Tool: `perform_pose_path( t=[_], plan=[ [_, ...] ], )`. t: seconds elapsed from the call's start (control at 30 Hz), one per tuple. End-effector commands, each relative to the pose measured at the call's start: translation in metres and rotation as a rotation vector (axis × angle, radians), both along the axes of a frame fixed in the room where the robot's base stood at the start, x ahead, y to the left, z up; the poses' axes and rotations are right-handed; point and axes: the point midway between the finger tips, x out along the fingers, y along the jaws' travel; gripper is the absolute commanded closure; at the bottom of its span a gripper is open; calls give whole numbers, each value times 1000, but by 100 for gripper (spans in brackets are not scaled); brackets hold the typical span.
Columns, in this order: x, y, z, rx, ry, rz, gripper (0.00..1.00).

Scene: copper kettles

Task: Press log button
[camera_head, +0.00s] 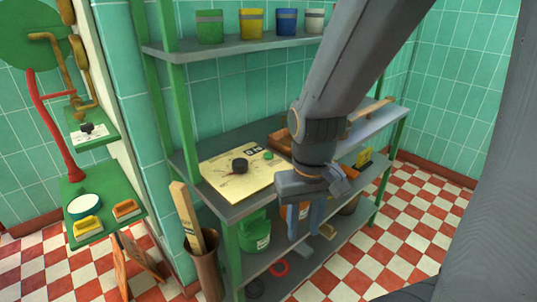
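A cream panel (226,177) lies on the middle shelf and carries a black round knob (240,165). A small green button (268,155) sits near the panel's right end, beside dark lettering (253,149) that is too small to read surely. My gripper (304,233) points down in front of the shelf, to the right of the panel and apart from the button. Its two fingers are spread with nothing held between them. My arm hides part of the shelf to the right of the panel.
A grey upper shelf (230,48) with several coloured pots is above the panel. A green shelf post (178,110) stands at the left. A brown bin (205,275) stands at lower left. The checkered floor at right is clear.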

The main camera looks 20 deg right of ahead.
Motion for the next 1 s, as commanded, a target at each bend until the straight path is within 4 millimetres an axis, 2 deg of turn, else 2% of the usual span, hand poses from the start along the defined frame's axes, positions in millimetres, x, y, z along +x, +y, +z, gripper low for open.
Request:
perform_pose_path(
  t=[0.03, 0.17, 0.2, 1.0],
  plan=[
    [0, 0, 0, 0, 0, 0, 77],
    [0, 0, 0, 0, 0, 0, 99],
    [0, 0, 0, 0, 0, 0, 100],
    [0, 0, 0, 0, 0, 0, 100]
  ],
)
